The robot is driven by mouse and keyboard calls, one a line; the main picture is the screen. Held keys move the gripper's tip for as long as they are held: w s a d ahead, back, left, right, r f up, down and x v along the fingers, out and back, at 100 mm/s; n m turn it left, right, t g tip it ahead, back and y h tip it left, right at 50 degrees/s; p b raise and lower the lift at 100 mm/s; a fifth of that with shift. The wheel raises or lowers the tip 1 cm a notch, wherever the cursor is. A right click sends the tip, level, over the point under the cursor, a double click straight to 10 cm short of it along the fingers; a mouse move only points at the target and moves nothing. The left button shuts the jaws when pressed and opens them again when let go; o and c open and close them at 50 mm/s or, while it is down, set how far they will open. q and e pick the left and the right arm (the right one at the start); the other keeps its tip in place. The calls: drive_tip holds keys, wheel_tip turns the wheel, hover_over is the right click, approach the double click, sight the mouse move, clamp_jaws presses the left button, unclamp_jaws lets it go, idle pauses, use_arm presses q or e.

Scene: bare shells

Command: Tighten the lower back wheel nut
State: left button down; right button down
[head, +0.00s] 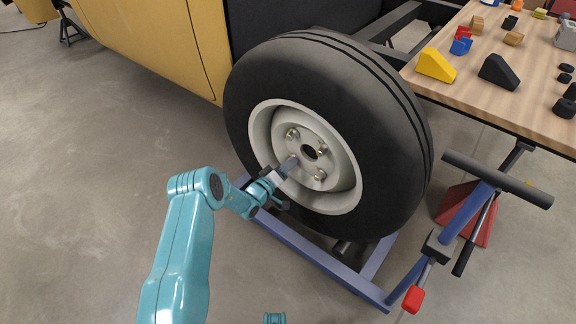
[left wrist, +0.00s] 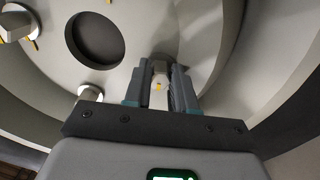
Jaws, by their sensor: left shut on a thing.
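The wheel (head: 395,120) has a black tyre and a pale rim with a dark centre hole. My left gripper (head: 289,165) reaches in from the left to the lower left part of the hub. The fingers hide this nut in the head view. Other nuts show at the upper left (head: 292,134), right (head: 322,150) and lower right (head: 320,175) of the hub. My right gripper is not in view.
A blue-framed wheel dolly (head: 310,250) is under the wheel, with a dark-handled stand (head: 490,180) at right. A wooden table (head: 460,90) holding blocks and small parts is at upper right. A yellow body panel (head: 150,45) is behind.

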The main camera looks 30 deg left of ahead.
use_arm(q)
drive_tip(key=c, duration=0.9)
unclamp_jaws()
drive_tip(key=shift+c, duration=0.2)
drive_tip(key=shift+s, duration=0.1)
drive_tip(key=s+a+p, duration=0.1)
drive_tip(key=s+p, duration=0.4)
drive_tip(key=s, duration=1.1)
drive_tip(key=shift+a+p, duration=0.15)
drive_tip(key=shift+p, duration=0.25)
